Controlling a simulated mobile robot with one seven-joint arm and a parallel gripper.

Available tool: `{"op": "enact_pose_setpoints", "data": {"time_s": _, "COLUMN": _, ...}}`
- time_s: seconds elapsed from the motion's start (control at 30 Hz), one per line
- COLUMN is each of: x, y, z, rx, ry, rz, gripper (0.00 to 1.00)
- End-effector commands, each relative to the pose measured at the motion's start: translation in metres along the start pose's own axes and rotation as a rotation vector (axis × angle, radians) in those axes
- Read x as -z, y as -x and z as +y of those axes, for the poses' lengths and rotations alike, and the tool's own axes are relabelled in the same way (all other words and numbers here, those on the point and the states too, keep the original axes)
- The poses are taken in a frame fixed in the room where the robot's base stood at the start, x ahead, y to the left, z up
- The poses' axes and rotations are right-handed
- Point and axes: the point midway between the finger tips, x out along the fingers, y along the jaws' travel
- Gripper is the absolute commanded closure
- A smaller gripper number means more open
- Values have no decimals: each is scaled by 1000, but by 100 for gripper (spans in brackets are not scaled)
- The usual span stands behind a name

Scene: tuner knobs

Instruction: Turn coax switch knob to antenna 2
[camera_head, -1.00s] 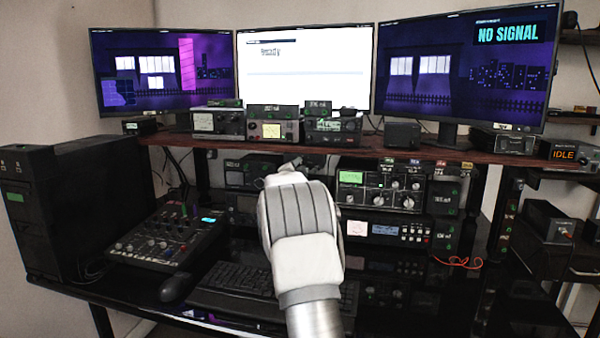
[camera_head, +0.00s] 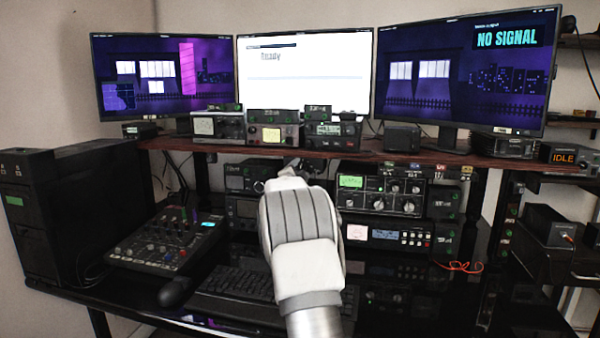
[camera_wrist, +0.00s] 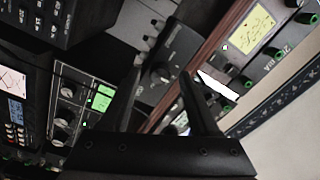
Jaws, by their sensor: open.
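A grey box with a black knob (camera_wrist: 160,73), apparently the coax switch, hangs below the wooden shelf in the wrist view. In that view the knob lies between the tips of my gripper (camera_wrist: 161,72), whose two dark fingers are spread apart. I cannot tell whether either finger touches the knob, and its pointer setting is too small to read. In the head view my gripper (camera_head: 291,166) reaches up under the shelf edge. My white wrist hides most of the switch there.
The wooden shelf (camera_head: 440,155) runs just above my gripper and carries several meters. A radio with a green display (camera_head: 350,182) and several knobs stands to the right. A mixer (camera_head: 160,243) and a keyboard (camera_head: 232,283) lie on the desk.

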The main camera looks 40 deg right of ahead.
Motion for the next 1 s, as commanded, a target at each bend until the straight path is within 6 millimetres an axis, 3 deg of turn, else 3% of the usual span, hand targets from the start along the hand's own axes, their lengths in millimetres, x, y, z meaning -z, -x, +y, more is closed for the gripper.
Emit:
{"op": "enact_pose_setpoints", "data": {"time_s": 0.17, "x": 0, "y": 3, "z": 0, "rx": -1, "ry": 0, "rz": -1, "gripper": 38}}
{"op": "enact_pose_setpoints", "data": {"time_s": 0.37, "x": -1, "y": 22, "z": 0, "rx": -1, "ry": 0, "rz": -2, "gripper": 38}}
{"op": "enact_pose_setpoints", "data": {"time_s": 1.0, "x": 0, "y": 128, "z": -2, "rx": 1, "ry": 0, "rz": -3, "gripper": 38}}
